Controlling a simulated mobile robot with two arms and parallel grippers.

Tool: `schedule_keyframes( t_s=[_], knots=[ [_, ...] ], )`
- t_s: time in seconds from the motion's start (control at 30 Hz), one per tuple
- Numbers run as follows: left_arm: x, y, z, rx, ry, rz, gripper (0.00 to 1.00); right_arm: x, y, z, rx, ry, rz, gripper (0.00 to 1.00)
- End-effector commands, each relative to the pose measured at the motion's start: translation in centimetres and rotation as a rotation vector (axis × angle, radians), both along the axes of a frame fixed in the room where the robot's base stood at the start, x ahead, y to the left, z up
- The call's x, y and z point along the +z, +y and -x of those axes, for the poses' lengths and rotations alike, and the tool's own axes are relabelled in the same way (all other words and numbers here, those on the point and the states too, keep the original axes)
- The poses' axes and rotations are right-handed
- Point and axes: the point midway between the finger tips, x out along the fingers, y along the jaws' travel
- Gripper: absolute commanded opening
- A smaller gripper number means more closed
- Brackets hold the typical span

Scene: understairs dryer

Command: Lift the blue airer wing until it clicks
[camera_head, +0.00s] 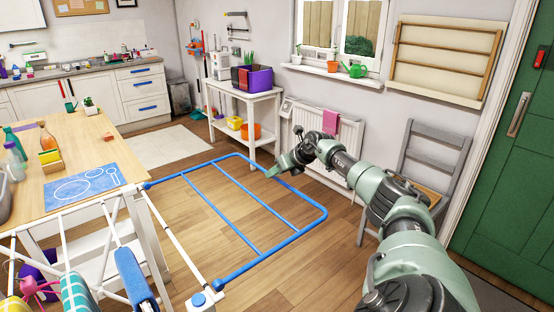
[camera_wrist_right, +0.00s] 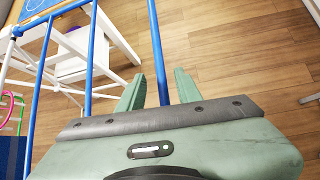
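The blue airer wing (camera_head: 236,208) is a blue tubular frame with crossbars, reaching out to the right from the white airer (camera_head: 172,225) in the head view. It looks roughly level above the wood floor. My right gripper (camera_head: 272,173) is at the wing's far outer side. In the right wrist view a blue bar (camera_wrist_right: 158,50) runs between the two green fingers of my right gripper (camera_wrist_right: 160,88), with a narrow gap on each side. The fingers look apart, not closed on the bar. My left gripper is not in view.
A wooden table (camera_head: 100,150) with a blue mat stands left of the wing. A white side table (camera_head: 245,97) and a radiator (camera_head: 310,122) are behind it. A grey chair (camera_head: 437,150) stands at right, close to my right arm. Floor under the wing is clear.

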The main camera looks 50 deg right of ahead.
Motion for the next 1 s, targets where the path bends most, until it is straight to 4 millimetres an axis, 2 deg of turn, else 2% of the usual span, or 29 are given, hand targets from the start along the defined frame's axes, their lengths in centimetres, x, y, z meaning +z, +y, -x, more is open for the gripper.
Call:
schedule_keyframes(
  t_s=[0.17, 0.6, 1.0],
  knots=[
    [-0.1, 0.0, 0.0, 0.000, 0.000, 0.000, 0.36, 0.4, -0.1, 0.5, 0.000, -0.001, 0.002, 0.34],
    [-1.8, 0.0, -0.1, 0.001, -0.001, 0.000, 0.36, 4.1, 0.1, 4.8, -0.002, 0.005, 0.007, 0.34],
    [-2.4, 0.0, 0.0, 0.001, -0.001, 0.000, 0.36, 5.4, 0.5, 5.7, -0.001, 0.001, 0.000, 0.34]
  ],
)
